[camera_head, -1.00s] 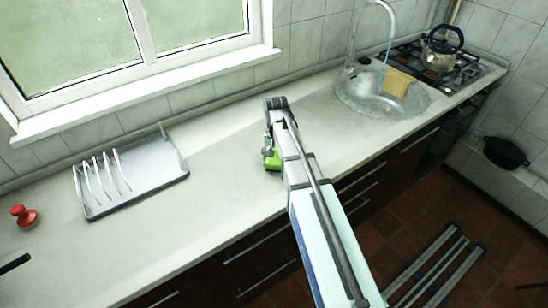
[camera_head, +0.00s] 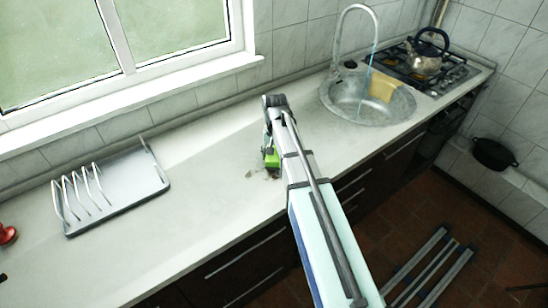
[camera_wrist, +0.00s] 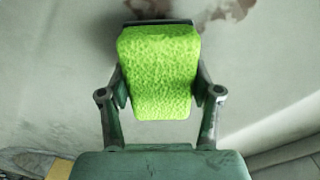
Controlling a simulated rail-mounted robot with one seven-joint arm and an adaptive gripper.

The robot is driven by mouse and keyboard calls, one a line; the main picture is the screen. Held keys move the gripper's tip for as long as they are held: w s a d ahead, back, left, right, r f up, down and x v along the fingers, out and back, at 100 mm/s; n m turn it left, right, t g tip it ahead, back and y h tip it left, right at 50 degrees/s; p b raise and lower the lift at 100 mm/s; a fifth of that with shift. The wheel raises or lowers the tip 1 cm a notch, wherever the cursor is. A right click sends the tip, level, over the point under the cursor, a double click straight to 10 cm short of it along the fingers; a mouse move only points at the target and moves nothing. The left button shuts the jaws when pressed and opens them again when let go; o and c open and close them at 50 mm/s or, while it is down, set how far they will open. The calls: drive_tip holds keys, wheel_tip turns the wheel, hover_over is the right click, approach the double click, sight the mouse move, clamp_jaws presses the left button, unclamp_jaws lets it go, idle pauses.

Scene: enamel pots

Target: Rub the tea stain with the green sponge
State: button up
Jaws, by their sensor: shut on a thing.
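My gripper (camera_wrist: 159,95) is shut on the green sponge (camera_wrist: 158,75), which sits between its two fingers in the wrist view. In the head view the sponge (camera_head: 271,158) shows as a small green patch beside my arm, low over the worktop. The tea stain (camera_wrist: 232,11) is a brown blotch at the top of the wrist view, just beyond the sponge, with part of it behind the sponge's top edge. In the head view the stain (camera_head: 254,173) shows left of the sponge. I cannot tell whether the sponge touches the worktop.
A dish rack (camera_head: 112,192) stands left on the pale worktop (camera_head: 180,235). A round sink (camera_head: 345,104) with a running tap and a yellow cloth (camera_head: 383,86) lies at the right. A kettle (camera_head: 425,62) stands on the hob behind it. The worktop between rack and stain is clear.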

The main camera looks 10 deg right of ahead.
drive_tip(key=shift+s+a+r, duration=0.15)
drive_tip(key=shift+r, duration=0.55)
drive_tip(key=shift+r+p, duration=1.75)
drive_tip(key=shift+r, duration=0.65)
drive_tip(key=shift+f, duration=0.15)
